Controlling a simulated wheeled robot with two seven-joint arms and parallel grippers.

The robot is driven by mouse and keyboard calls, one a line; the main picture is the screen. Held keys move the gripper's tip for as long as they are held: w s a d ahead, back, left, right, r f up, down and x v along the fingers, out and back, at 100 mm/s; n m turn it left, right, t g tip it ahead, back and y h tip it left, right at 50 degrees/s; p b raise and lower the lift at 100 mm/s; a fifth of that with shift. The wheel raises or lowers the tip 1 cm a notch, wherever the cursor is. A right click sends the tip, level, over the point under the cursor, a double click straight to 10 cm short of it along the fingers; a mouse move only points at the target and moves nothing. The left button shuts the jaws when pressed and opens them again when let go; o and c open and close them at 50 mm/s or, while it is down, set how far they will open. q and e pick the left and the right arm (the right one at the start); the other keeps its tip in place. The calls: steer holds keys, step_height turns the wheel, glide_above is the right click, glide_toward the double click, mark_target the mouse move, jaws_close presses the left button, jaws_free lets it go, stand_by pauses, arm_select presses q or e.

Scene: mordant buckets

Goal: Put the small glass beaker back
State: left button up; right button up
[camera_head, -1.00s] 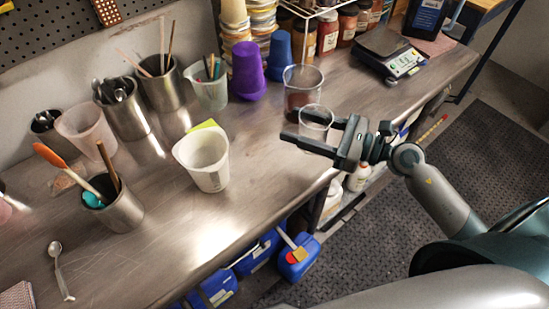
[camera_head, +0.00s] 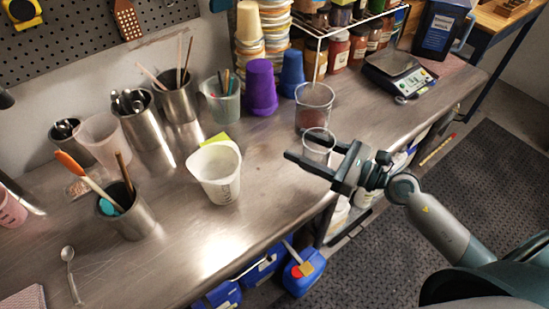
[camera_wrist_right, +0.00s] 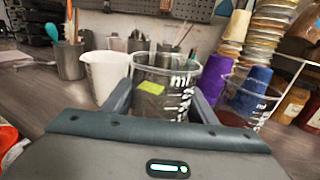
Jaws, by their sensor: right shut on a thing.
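The small glass beaker (camera_head: 319,150) is clear and looks empty. It is upright between the fingers of my right gripper (camera_head: 302,147), which is shut on it. In the head view it appears near the table's front edge, in front of a larger glass beaker (camera_head: 314,108) with reddish-brown contents. In the right wrist view the small beaker (camera_wrist_right: 165,78) sits between the fingers, with the larger beaker (camera_wrist_right: 249,101) to its right. I cannot tell whether the small beaker's base touches the table. My left gripper is not in view.
A white jug (camera_head: 217,174) stands on the metal table (camera_head: 185,245), left of the gripper. Purple cups (camera_head: 261,88), blue cups (camera_head: 291,75), a scale (camera_head: 397,72) and a rack of jars (camera_head: 338,50) stand behind. Bare table lies between the jug and the gripper.

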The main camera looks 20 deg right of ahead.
steer(key=w+a+f, duration=0.2)
steer(key=w+a, duration=0.1)
steer(key=w+a+f+p, duration=0.1)
steer(key=w+a+f, duration=0.2)
stand_by(0.3)
steer(key=shift+f, duration=2.05)
steer(key=shift+f, duration=0.15)
steer(key=o, duration=1.1)
